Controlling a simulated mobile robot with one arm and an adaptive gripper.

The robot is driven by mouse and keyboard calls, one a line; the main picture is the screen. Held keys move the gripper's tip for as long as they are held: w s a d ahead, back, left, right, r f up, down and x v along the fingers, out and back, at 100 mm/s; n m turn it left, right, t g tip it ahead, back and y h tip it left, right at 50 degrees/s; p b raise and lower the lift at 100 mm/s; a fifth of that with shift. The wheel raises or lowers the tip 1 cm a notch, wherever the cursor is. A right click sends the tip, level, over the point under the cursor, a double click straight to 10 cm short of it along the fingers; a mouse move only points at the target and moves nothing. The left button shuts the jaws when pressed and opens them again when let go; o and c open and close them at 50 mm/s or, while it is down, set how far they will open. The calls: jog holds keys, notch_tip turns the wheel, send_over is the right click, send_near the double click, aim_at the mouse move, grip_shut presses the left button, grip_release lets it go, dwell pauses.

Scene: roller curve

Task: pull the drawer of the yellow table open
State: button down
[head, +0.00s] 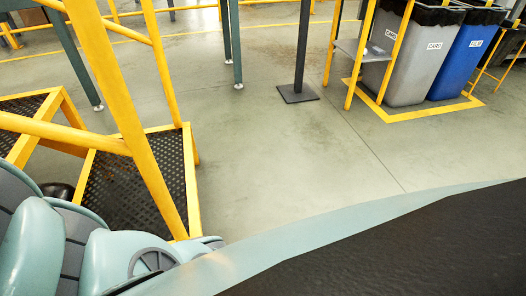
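No yellow table with a drawer can be made out in the head view. A yellow-framed stand (352,52) with a grey shelf is partly in view at the upper right, cut off by the top edge, and no drawer shows on it. My gripper is not in view.
Yellow-framed steps with dark perforated treads (128,185) stand at the left. A dark surface with a pale green rim (330,232) fills the lower right. A grey bin (418,65) and a blue bin (463,62) stand at the upper right. A post base (298,94) stands on otherwise clear middle floor.

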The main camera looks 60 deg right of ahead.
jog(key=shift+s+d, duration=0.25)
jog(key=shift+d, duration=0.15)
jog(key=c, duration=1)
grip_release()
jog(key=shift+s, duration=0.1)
